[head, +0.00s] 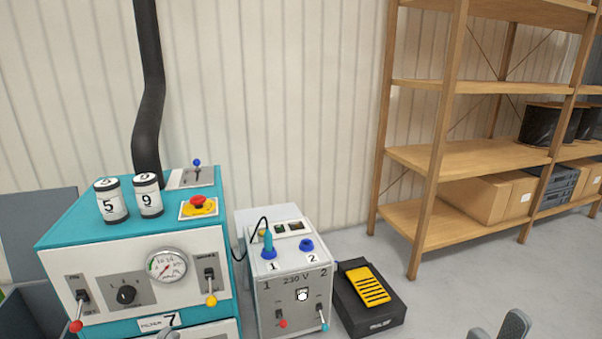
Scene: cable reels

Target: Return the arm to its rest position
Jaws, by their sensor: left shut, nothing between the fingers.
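Only the tip of my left gripper (168,334) shows, at the bottom edge in front of the teal cabinet's lower panel. It is shut and empty. My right gripper (498,331) shows at the bottom right edge as two grey fingertips with a gap between them, over the grey floor. It looks open, with nothing seen between the fingers. The rest of both arms is out of view.
A teal cabinet (65,232) carries two numbered cans (112,205) (149,198) and a red stop button (198,202). A grey 230 V box (289,288), a black-and-yellow pedal (368,288) and a wooden shelf (470,158) stand to the right. Floor before the shelf is clear.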

